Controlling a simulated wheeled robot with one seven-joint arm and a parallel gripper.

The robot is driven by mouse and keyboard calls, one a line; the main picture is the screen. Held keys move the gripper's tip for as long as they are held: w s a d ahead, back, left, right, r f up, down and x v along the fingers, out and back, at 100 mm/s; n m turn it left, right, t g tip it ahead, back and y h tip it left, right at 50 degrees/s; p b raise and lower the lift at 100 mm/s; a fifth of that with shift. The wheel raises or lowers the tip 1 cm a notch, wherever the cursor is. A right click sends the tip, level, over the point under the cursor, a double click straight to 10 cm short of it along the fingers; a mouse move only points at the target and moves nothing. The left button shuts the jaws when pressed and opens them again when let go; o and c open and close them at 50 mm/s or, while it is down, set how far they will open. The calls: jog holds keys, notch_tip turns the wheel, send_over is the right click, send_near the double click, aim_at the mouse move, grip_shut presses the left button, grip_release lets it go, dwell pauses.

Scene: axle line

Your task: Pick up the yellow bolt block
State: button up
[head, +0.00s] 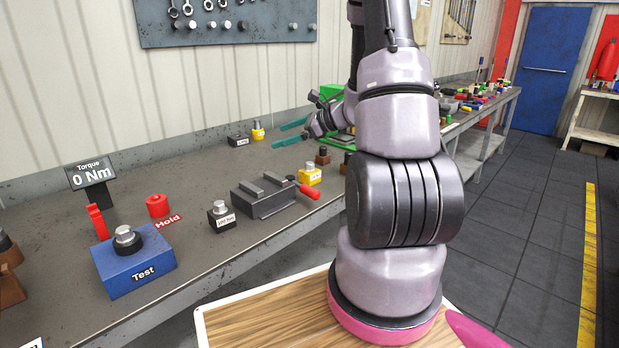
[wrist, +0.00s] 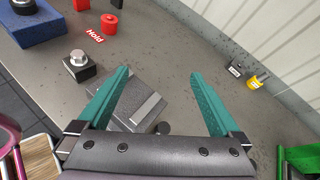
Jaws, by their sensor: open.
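The other yellow bolt block (head: 310,175) stands near the bench front, beside the vise's red handle. Its label is too small to read. My gripper (head: 278,136) has its teal fingers spread and empty above the bench, between the two blocks in the head picture. In the wrist view my gripper (wrist: 160,74) is open, with the back yellow block beyond its right finger.
A grey vise (head: 262,199) sits on the bench, partly below my fingers in the wrist view. A black bolt block (head: 221,216), a blue Test block (head: 134,265), a red cylinder (head: 158,205) and another black block (head: 239,140) stand nearby.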

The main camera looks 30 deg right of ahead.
aim_at(315, 173)
jog(key=d+f+m+t+h, duration=0.1)
jog(key=d+f+m, duration=0.2)
jog(key=d+f, duration=0.1)
jog(key=w+d+f+m+t+h, duration=0.1)
jog(key=d+f+m+h, duration=0.1)
jog(key=d+f, duration=0.3)
jog(key=w+d+f+m+t+h, duration=0.1)
jog(key=d+f+m+h, duration=0.1)
jog(key=f, duration=0.5)
jog(key=shift+w+d+m+t, duration=0.15)
jog(key=shift+d+m+t, duration=0.15)
jog(key=shift+d+m, duration=0.85)
jog(key=shift+n, duration=0.25)
jog(key=x, duration=0.2)
jog(key=d+x, duration=0.1)
jog(key=x, duration=0.1)
jog(key=shift+w+a+f, duration=0.15)
jog(key=shift+w+f, duration=0.05)
jog(key=shift+w, duration=0.1)
jog(key=x, duration=0.5)
jog(key=shift+w+f, duration=0.25)
jog(key=shift+w, duration=0.15)
grip_shut()
